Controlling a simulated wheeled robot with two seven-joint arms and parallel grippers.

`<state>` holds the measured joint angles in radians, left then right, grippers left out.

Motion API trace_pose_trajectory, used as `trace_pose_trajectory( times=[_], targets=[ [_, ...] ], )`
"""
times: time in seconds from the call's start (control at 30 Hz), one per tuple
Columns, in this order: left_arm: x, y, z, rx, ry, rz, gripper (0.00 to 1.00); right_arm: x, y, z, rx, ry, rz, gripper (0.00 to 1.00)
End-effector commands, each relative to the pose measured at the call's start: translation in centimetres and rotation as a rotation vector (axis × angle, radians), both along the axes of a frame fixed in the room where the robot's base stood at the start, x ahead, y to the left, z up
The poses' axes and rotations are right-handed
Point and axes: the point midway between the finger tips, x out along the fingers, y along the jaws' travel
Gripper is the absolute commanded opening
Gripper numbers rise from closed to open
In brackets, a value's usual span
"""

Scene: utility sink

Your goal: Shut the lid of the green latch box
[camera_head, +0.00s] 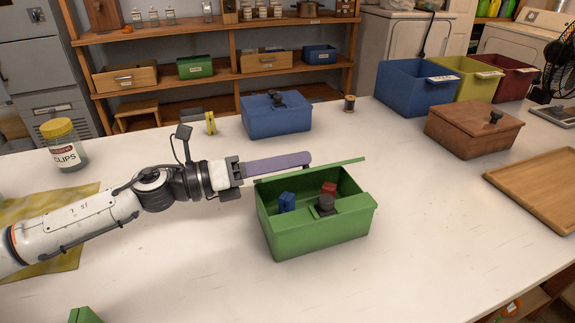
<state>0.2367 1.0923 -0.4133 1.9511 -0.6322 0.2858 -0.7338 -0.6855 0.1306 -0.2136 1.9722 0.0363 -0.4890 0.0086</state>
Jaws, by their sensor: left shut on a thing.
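The green latch box (318,237) stands open on the white table. Its lid (338,164) shows as a thin green strip above the back of the box, nearly edge-on. A blue block (286,203) and a red block (328,188) sit inside, and a dark latch knob (325,204) stands at the front. My left gripper (238,169) is left of the box, shut on a flat purple bar (275,164). The bar's dark far end is close to the lid; I cannot tell whether they touch. My right gripper is not in view.
A blue latch box (275,119) and a spool (349,104) stand behind. A brown latch box (468,132), open bins (415,92) and a wooden tray (540,185) are at the right. A clips jar (64,150) is at the left. Table right of the green box is clear.

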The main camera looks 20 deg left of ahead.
Motion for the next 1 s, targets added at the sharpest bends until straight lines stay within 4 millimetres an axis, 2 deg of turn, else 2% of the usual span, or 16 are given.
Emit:
trace_pose_trajectory(
  times=[0.03,0.5,1.0],
  targets=[
    [-0.2,-0.2,-0.5,0.03,-0.034,0.0,0.0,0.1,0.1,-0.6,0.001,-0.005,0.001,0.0],
    [-1.4,-1.3,-1.8,0.32,-0.336,-0.001,0.0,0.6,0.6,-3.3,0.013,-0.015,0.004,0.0],
    [-1.8,-1.7,-2.3,0.471,-0.495,0.0,0.0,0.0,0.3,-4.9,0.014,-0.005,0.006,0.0]
  ],
)
